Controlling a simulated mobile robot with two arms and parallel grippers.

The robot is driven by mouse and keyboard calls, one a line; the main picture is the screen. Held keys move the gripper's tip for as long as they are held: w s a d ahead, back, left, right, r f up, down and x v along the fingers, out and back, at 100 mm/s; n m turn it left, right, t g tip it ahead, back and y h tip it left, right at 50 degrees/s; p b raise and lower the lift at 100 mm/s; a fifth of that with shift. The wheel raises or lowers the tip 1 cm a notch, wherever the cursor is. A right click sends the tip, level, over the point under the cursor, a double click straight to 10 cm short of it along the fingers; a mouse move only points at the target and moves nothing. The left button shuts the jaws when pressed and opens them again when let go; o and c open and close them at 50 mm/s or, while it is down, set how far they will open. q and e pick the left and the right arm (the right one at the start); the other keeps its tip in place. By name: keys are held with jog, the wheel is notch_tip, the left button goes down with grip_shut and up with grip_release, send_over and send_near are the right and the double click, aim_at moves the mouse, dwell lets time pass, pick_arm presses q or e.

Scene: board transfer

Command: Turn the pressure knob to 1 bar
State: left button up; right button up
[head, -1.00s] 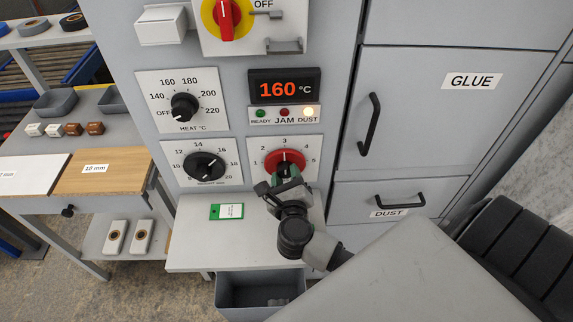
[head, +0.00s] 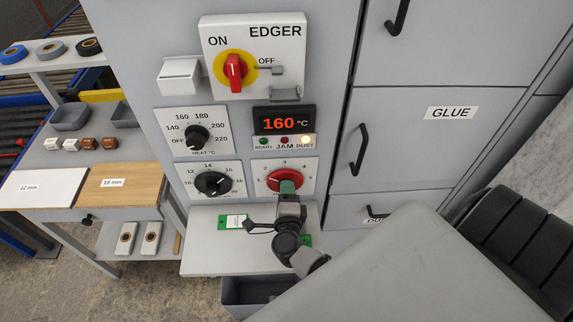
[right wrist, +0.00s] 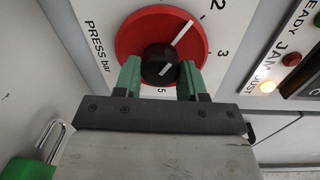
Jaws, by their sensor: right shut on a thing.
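The pressure knob (head: 274,183) is a red disc with a black hub on a white plate numbered in bar. In the right wrist view the knob (right wrist: 128,42) appears turned sideways, with its white line pointing near the 2. My right gripper (head: 288,186) is at the knob from the front. In the right wrist view its green fingers (right wrist: 160,76) are shut on the black hub, one on each side. In the head view the gripper covers the knob's lower part. My left gripper is not in view.
A grey shelf (head: 205,256) juts out below the knob, with a green-and-white tag (head: 232,221) and a green padlock (right wrist: 32,170). A black thickness knob (head: 212,184) is to the left. Above are the heat knob (head: 197,138) and the 160 °C display (head: 283,121).

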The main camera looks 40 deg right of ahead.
jog(key=shift+n+h+p, duration=0.3)
jog(key=shift+n+p, duration=1.5)
jog(key=shift+n, duration=1.3)
jog(key=o, duration=0.9)
jog(key=b+v, duration=0.2)
jog(key=v, duration=0.9)
jog(key=shift+w+r+b, duration=0.15)
jog(key=shift+b, duration=0.15)
jog(key=shift+a, duration=0.1)
